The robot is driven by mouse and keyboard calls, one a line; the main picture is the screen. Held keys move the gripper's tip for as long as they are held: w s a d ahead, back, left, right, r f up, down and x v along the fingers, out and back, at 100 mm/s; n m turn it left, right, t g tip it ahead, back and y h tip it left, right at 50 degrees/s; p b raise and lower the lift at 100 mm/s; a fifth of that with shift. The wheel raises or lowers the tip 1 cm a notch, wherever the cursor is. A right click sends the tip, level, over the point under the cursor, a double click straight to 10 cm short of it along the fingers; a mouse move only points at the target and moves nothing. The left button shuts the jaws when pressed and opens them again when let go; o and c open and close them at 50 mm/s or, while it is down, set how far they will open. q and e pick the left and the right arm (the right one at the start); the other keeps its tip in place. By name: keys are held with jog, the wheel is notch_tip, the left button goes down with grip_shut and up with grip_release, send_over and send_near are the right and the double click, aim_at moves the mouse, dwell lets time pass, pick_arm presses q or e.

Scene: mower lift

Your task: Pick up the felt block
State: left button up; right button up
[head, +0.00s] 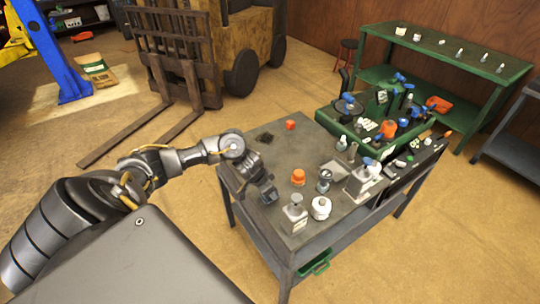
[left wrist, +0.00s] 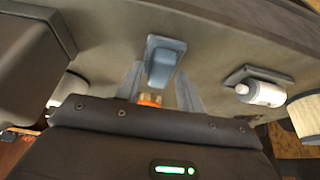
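No item is clearly recognisable as the felt block. A blue-grey blocky thing (left wrist: 164,58) shows beyond the tips, and something orange (left wrist: 150,99) shows between the fingers. My right gripper is not in view.
Bottles (head: 295,214) and a white round jar (head: 320,208) stand at the bench's near side. A green tray (head: 345,124) crowded with tools fills the far right. A forklift (head: 190,50) stands behind. A green shelf table (head: 455,52) is at the back right.

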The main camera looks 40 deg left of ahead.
pick_arm(q)
jog(key=c, duration=0.7)
jog(key=shift+c, duration=0.2)
jog(key=shift+r, duration=0.5)
grip_shut()
notch_tip(320, 180, up, 2)
jog(key=shift+w+r, duration=0.1)
jog(key=shift+r, duration=0.05)
jog(key=s+a+r+b, duration=0.3)
jog(key=s+a+r, duration=0.5)
jog(key=s, duration=0.3)
jog(key=shift+v, duration=1)
jog(key=shift+d, duration=0.15)
